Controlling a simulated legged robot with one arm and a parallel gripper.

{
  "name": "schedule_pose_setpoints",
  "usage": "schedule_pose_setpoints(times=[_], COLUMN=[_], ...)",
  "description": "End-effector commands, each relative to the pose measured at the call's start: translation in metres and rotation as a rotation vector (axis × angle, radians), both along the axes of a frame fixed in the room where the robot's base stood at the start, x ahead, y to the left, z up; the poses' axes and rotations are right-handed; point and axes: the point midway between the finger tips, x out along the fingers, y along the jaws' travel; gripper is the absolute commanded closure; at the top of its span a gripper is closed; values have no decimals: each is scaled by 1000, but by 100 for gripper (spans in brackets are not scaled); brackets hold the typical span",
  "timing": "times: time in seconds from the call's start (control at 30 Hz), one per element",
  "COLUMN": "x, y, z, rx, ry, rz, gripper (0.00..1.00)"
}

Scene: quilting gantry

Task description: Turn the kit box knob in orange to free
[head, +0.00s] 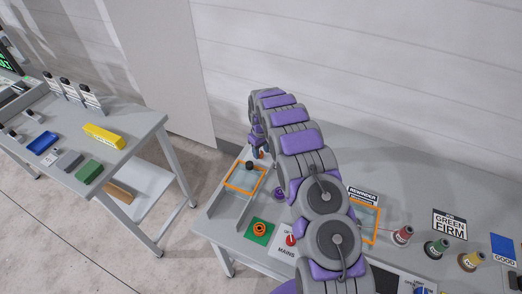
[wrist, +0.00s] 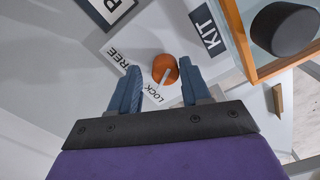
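The orange kit box knob (wrist: 165,68) sits on a light plate (wrist: 130,42) lettered FREE and LOCK, beside a KIT label (wrist: 208,30) in the wrist view. Its white pointer is turned toward LOCK. My gripper (wrist: 160,68) is open, with one blue-grey finger on each side of the knob. I cannot tell whether either finger touches it. The kit box (wrist: 240,38), orange-framed with a black round knob on its clear lid, is at the upper right. In the head view the box (head: 231,186) lies left of my arm.
An orange button on a green plate (head: 249,237) and a red MAINS knob (head: 291,240) are nearer on the bench. A second orange-framed box (head: 376,226) and several thread spools (head: 437,247) stand right of my arm. A separate table (head: 130,133) is at left.

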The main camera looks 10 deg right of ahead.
Motion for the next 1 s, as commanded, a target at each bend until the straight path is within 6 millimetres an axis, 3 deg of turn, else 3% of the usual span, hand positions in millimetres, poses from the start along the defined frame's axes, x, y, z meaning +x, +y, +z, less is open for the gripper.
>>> schedule_pose_setpoints(times=[0.47, 0.77, 1.0], x=[0, 0, 0], y=[2, 1, 0], z=[0, 1, 1], rx=[1, 1, 1], ry=[0, 1, 4], rz=[2, -33, -167], gripper=[99, 99, 99])
